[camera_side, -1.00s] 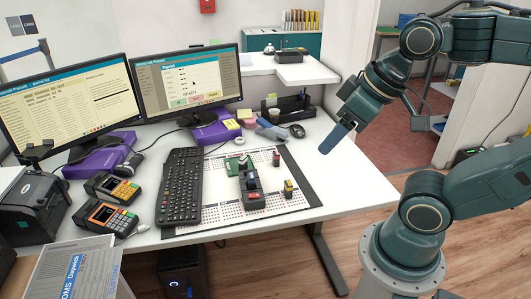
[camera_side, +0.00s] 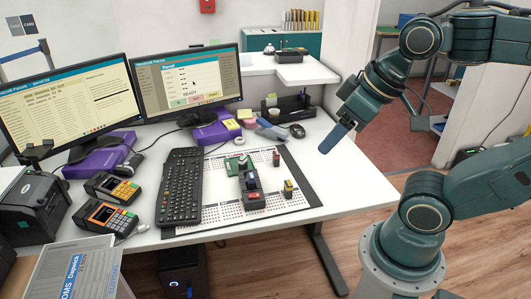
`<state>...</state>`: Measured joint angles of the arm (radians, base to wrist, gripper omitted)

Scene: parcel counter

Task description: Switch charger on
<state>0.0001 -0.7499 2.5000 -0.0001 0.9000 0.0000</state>
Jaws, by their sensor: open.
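A dark grey switch box (camera_side: 251,188) lies on the white, printed mat (camera_side: 222,213) on the counter. It has a blue part at its middle and a red part near its front end. I cannot tell which thing is the charger, or whether any switch is on. A green block with a pale lever (camera_side: 238,164) stands behind the box. A small red-topped block (camera_side: 276,158) and a yellow block (camera_side: 289,189) stand to the right. My gripper (camera_side: 334,139) is open and empty, above the counter to the right of the mat, apart from everything on it.
A black keyboard (camera_side: 181,187) lies along the mat's left edge, with two card terminals (camera_side: 105,216) further left. The right monitor (camera_side: 188,82) shows a parcel window reading READY. The counter right of the mat is clear.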

